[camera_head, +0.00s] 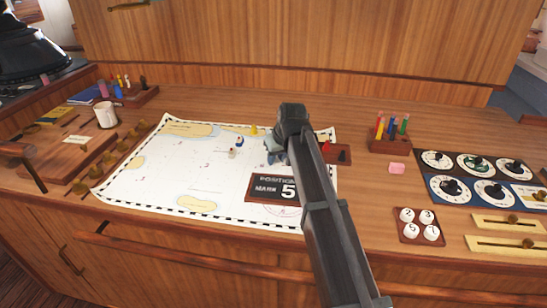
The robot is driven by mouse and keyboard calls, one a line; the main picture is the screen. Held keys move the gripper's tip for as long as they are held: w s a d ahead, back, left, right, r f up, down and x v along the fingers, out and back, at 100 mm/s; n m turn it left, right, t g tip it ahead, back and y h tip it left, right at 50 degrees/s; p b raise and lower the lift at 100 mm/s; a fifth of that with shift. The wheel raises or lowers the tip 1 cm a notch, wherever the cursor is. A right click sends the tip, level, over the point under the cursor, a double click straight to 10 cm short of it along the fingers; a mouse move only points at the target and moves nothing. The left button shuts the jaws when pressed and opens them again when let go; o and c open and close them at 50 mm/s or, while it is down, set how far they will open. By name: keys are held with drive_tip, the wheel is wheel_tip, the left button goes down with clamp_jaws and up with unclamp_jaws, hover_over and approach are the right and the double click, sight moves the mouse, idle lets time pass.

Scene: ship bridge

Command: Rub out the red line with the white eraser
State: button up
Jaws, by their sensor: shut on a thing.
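My gripper (273,153) is low over the white chart (150,180), right of its middle, with my arm covering much of it. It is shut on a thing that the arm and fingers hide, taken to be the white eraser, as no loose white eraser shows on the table. I cannot tell whether it touches the chart. No red line can be made out clearly; part of the chart lies hidden behind my arm.
Small yellow (253,131), blue (239,141) and white (232,154) pieces stand left of my gripper. A mug (105,116) is left.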

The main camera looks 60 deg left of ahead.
drive_tip(key=shift+w+d, duration=0.15)
drive_tip(key=shift+w+d, duration=0.6)
drive_tip(key=shift+w, duration=0.2)
drive_tip(key=shift+w+d, duration=0.7)
drive_tip(key=shift+w, duration=0.15)
drive_tip(key=shift+w+d, duration=0.65)
drive_tip(key=shift+w, duration=0.2)
drive_tip(key=shift+w, duration=0.1)
drive_tip(key=shift+w+d, duration=0.7)
drive_tip(key=shift+w, duration=0.1)
